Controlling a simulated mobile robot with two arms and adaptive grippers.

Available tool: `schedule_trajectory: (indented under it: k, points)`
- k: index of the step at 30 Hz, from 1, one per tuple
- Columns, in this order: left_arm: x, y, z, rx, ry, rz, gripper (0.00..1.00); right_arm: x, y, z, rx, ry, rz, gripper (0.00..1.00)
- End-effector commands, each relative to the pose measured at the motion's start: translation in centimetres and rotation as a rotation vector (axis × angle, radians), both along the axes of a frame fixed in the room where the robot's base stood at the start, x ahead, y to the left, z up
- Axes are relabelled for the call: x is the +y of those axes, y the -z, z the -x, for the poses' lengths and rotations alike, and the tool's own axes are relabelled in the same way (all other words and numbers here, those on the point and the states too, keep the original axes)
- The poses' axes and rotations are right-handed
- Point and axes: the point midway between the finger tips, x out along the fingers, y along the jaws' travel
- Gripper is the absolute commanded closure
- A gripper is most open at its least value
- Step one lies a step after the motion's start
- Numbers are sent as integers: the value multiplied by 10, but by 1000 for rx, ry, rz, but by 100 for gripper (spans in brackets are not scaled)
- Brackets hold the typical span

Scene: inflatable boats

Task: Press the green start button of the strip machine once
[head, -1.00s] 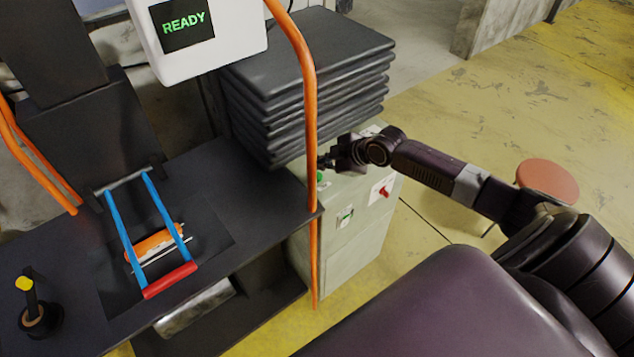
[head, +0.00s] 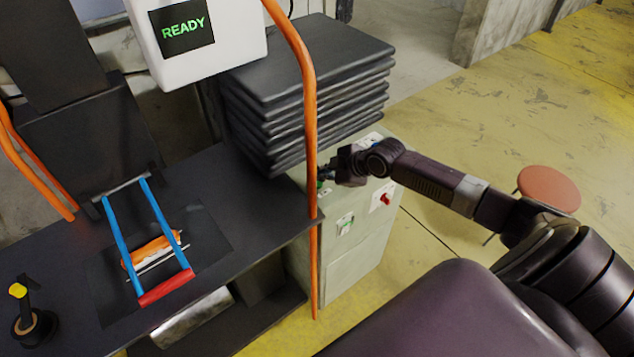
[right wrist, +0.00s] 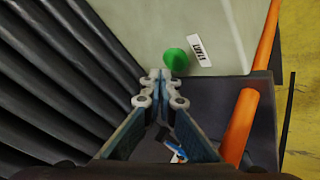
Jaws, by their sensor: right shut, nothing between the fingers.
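The green start button (right wrist: 176,59) is on the pale cabinet (head: 345,255) and shows clearly in the right wrist view. In the head view only a bit of green (head: 322,187) shows beside my gripper. My right gripper (right wrist: 160,76) is shut and empty. Its fingertips lie just below and left of the button in the wrist view; I cannot tell whether they touch it. The right gripper also shows in the head view (head: 325,172), partly behind the orange post. The screen (head: 182,27) reads READY in green. My left gripper is not in view.
An orange post (head: 311,150) stands close beside the right gripper. A stack of dark slabs (head: 310,95) rises behind it. A red switch (head: 384,198) is on the cabinet. A dark bench (head: 240,200) holds a blue-armed frame with a red bar (head: 167,287).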

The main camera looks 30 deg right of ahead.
Motion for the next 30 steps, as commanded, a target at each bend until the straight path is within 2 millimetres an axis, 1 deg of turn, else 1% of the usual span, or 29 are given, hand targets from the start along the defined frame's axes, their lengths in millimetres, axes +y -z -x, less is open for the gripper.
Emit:
schedule_trajectory:
  k: [17,24,30]
  points:
    - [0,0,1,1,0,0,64,0,0,0,0,0,0,100]
    - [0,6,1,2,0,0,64,0,8,0,1,1,1,100]
    - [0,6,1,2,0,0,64,0,8,0,0,0,0,100]
